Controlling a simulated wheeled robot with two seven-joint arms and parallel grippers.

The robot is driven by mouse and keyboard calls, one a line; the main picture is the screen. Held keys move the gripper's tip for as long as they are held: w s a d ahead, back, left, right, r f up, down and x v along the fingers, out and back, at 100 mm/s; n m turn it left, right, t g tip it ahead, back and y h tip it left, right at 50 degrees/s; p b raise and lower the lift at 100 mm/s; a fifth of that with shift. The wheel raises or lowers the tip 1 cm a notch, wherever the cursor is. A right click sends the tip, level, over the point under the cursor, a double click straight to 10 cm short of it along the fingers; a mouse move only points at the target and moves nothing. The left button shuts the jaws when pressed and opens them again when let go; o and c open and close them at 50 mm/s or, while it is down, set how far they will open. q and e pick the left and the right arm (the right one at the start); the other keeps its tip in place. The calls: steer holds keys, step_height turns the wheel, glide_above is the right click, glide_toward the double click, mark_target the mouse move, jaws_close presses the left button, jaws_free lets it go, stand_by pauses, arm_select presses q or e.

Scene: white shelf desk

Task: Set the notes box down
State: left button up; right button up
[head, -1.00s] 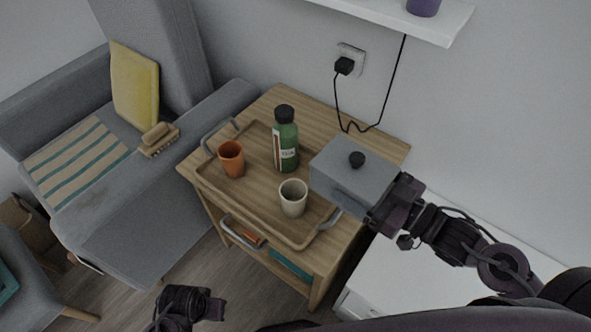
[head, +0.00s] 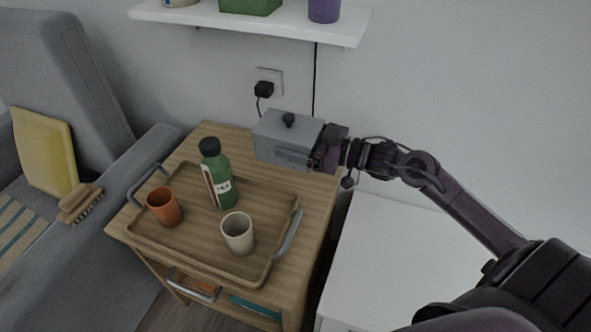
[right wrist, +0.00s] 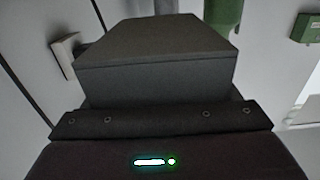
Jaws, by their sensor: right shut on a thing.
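The notes box (head: 287,136) is a grey box with a black knob on its lid. In the head view it is over the back right part of the wooden side table (head: 318,196), near the wall. My right gripper (head: 318,150) is shut on its right end. Whether the box touches the table top or hangs above it, I cannot tell. In the right wrist view the box (right wrist: 155,58) fills the middle, in front of the gripper. My left gripper is not in view.
A wooden tray (head: 190,246) on the table holds a green bottle (head: 217,178), an orange cup (head: 163,206) and a cream cup (head: 237,233). A white shelf (head: 340,27) hangs above. A black plug (head: 263,90) sits in the wall socket. A white desk surface (head: 385,262) lies right.

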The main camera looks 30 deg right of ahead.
steer(key=shift+w+d, duration=0.2)
steer(key=shift+w, duration=0.25)
steer(key=shift+w+d, duration=0.2)
steer(key=shift+w, duration=0.25)
step_height(320, 180, down, 9)
steer(key=shift+r+b, duration=0.15)
steer(key=shift+b, duration=1.1)
steer(key=f, duration=0.1)
steer(key=f+b, duration=0.1)
steer(key=f, duration=0.1)
steer(key=shift+w+d, duration=0.1)
steer(key=shift+w, duration=0.2)
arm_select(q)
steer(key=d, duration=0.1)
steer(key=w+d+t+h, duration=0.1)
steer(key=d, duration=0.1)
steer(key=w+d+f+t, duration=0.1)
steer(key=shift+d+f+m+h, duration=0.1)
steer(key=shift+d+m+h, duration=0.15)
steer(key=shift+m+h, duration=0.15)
arm_select(e)
steer(key=shift+r, duration=0.1)
steer(key=o, duration=1)
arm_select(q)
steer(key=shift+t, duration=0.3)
arm_select(e)
steer(key=shift+o, duration=0.2)
